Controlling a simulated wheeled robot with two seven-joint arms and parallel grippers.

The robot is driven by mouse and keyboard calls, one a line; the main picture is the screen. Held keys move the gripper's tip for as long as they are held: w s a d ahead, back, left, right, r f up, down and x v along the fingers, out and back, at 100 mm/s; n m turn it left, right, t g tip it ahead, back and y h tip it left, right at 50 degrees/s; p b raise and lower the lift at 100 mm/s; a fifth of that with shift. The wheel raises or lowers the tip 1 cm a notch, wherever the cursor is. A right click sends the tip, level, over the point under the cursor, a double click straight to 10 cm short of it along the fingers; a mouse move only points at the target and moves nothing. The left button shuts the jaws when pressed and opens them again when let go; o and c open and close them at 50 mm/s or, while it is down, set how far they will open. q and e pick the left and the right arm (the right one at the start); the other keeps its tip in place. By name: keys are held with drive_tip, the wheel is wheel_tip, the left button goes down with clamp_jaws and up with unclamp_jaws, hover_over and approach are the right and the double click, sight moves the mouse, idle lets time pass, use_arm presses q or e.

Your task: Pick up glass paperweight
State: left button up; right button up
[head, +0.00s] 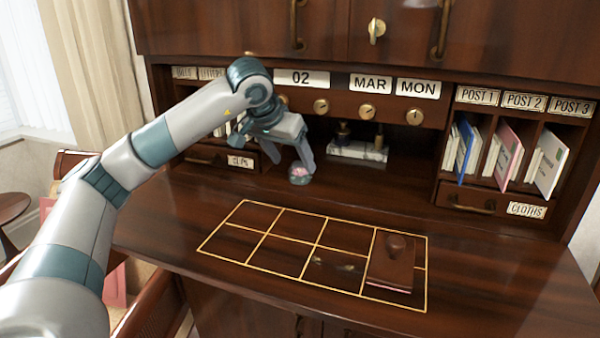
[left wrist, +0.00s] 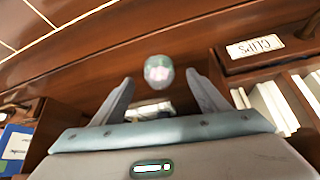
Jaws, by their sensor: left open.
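The glass paperweight (head: 300,175) is a small clear ball with pink and white inside, on the desk towards the back. My left gripper (head: 289,158) is open above it, with its fingers pointing down and one fingertip close to the glass. In the left wrist view the paperweight (left wrist: 158,73) shows between and just beyond the two spread fingertips (left wrist: 160,85), with a gap visible on both sides. I cannot tell whether either finger touches it. My right gripper is not in view.
A gold-lined grid (head: 250,249) marks the desk, with a dark brown block (head: 390,270) on its right. An inkwell stand (head: 357,150) stands at the back. The desk's middle is mostly clear.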

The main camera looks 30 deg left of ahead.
sight(297, 164)
use_arm(q)
drive_tip(key=shift+w+f, duration=0.4)
drive_tip(key=shift+f, duration=0.15)
drive_tip(key=shift+p+x, duration=0.65)
drive_tip(key=shift+x, duration=1.25)
drive_tip(key=shift+d, duration=0.1)
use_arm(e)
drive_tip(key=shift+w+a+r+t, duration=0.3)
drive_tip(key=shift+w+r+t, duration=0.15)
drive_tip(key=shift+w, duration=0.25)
use_arm(q)
drive_tip(key=shift+r, duration=0.1)
drive_tip(key=c, duration=1.4)
drive_tip(key=shift+o, duration=0.2)
drive_tip(key=shift+r, duration=0.15)
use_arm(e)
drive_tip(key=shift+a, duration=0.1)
